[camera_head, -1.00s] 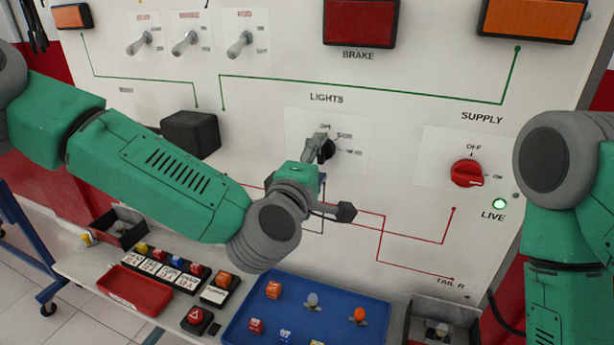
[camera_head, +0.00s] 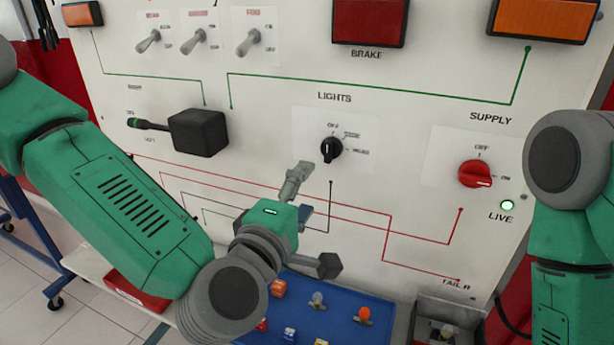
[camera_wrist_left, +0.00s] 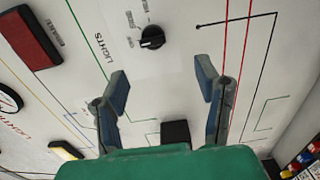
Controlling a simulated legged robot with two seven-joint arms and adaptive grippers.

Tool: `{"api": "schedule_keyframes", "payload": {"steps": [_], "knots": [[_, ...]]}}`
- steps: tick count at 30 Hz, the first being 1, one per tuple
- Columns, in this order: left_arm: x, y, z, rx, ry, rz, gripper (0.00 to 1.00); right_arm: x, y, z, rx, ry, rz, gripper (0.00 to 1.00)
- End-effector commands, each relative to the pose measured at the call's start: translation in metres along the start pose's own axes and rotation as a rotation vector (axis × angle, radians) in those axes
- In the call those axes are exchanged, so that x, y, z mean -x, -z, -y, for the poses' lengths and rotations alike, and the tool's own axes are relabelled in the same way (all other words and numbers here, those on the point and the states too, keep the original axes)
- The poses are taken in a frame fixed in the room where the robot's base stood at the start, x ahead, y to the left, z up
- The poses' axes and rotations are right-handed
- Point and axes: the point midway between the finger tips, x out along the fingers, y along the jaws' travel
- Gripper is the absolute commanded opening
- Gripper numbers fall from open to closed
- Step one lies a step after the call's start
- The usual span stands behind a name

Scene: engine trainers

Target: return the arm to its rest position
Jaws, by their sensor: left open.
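My left arm (camera_head: 115,195) comes in from the left in the head view. Its gripper (camera_head: 298,180) is in front of the white panel, below and left of the black LIGHTS knob (camera_head: 331,149), and apart from it. In the left wrist view the two fingers (camera_wrist_left: 162,85) are spread with nothing between them. The LIGHTS knob also shows there (camera_wrist_left: 152,37), beyond the fingertips. My right arm (camera_head: 562,220) hangs at the right edge of the head view; its gripper is out of the frame.
The panel carries a red SUPPLY knob (camera_head: 475,173), a lit green LIVE lamp (camera_head: 507,205), a black box with a lever (camera_head: 198,131) and several toggle switches. Below are a blue tray (camera_head: 385,318) with small parts, a red tray (camera_head: 138,292) and a grey bin (camera_head: 440,320).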

Motion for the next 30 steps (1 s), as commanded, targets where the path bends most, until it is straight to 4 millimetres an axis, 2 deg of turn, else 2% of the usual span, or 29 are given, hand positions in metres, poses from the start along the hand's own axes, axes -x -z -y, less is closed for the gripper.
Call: {"api": "schedule_keyframes", "payload": {"steps": [2,4,5,8,9,12,14,15,17,18,21,24,27,30], "knots": [[0.004,-0.003,0.021,-0.042,0.044,0.024,0.58,-0.002,0.0,0.0,0.0,0.0,0.001,0.4],[0.01,-0.005,0.053,-0.111,0.111,0.062,0.58,-0.004,-0.001,0.0,0.0,0.0,0.001,0.4],[0.015,-0.006,0.07,-0.149,0.149,0.084,0.58,-0.005,-0.001,0.0,0.0,0.0,0.001,0.4],[0.038,-0.007,0.14,-0.301,0.302,0.18,0.58,-0.01,-0.001,0.0,0.0,0.0,0.001,0.4],[0.051,-0.004,0.169,-0.366,0.367,0.223,0.58,-0.012,-0.001,0.0,0.0,0.0,0.001,0.4],[0.089,0.007,0.235,-0.521,0.531,0.337,0.58,-0.016,-0.002,0.0,0.0,0.0,0.001,0.4],[0.117,0.018,0.271,-0.608,0.629,0.41,0.58,-0.019,-0.002,0.0,0.0,0.0,0.002,0.4],[0.136,0.026,0.293,-0.664,0.695,0.461,0.58,-0.021,-0.002,0.0,0.0,0.0,0.002,0.4],[0.167,0.042,0.324,-0.746,0.794,0.538,0.58,-0.023,-0.002,0.0,0.0,0.0,0.002,0.4],[0.188,0.054,0.342,-0.796,0.86,0.591,0.58,-0.025,-0.002,0.0,0.0,0.0,0.002,0.4],[0.24,0.085,0.376,-0.906,1.014,0.718,0.58,-0.029,-0.002,0.0,0.0,0.0,0.002,0.4],[0.284,0.113,0.395,-0.983,1.141,0.826,0.58,-0.032,-0.003,0.0,0.0,0.0,0.002,0.4],[0.313,0.134,0.403,-1.028,1.229,0.901,0.58,-0.034,-0.003,0.0,0.0,0.0,0.002,0.4],[0.329,0.145,0.405,-1.049,1.276,0.942,0.58,-0.035,-0.003,0.0,0.0,0.0,0.002,0.4]]}}
